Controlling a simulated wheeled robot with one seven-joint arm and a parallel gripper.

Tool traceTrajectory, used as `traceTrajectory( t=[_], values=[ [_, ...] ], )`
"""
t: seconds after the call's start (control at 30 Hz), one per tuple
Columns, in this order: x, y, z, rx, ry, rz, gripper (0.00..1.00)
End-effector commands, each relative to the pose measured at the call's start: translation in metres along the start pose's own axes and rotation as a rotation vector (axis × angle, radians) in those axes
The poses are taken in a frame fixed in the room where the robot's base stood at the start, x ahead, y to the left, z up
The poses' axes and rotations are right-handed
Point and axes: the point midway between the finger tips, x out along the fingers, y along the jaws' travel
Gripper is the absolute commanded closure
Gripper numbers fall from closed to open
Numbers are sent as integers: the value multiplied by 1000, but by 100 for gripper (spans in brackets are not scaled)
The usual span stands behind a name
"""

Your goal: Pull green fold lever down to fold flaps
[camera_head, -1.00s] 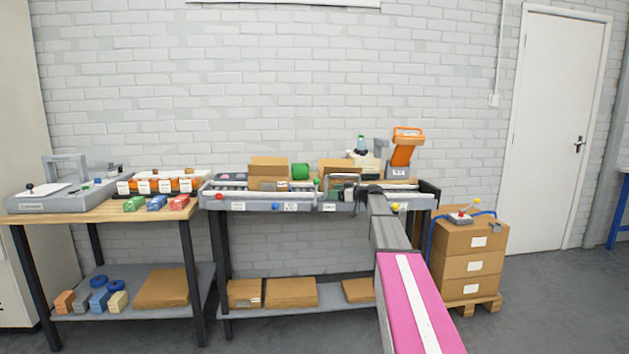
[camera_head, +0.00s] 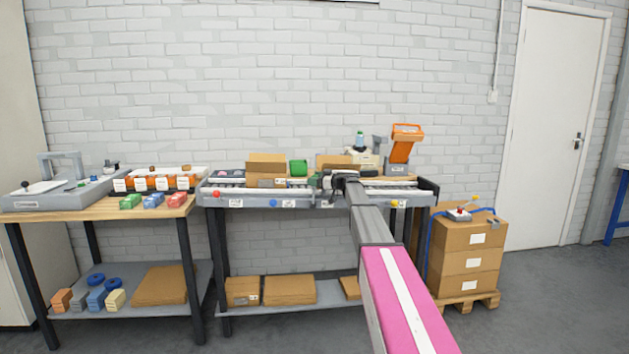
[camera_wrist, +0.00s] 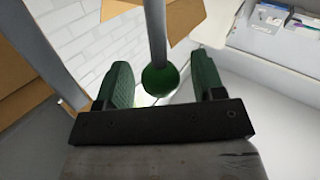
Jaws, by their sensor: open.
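The green fold lever shows in the wrist view as a round green knob (camera_wrist: 160,80) on a grey rod (camera_wrist: 155,30). My gripper (camera_wrist: 163,88) is open, with one dark green finger on each side of the knob; I cannot tell whether either finger touches it. In the head view my gripper (camera_head: 325,183) is at the bench's right-centre, and the knob is hidden or too small to make out there. A cardboard box with raised flaps (camera_head: 333,161) stands just behind my gripper, partly covered by it.
Another open cardboard box (camera_head: 266,163) and a green item (camera_head: 299,167) stand on the bench (camera_head: 250,200) to the left. An orange device (camera_head: 404,145) rises to the right. Stacked cartons (camera_head: 470,262) stand on a pallet at the right.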

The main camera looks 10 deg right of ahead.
Motion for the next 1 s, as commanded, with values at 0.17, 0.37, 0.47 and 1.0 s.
traceTrajectory(
  t=[0.17,0.37,0.47,1.0],
  values=[
    [5,0,0,0,0,0,38],
    [5,0,0,0,0,0,54],
    [5,0,0,0,0,0,86],
    [-6,-18,1,-101,68,18,100]
  ],
)
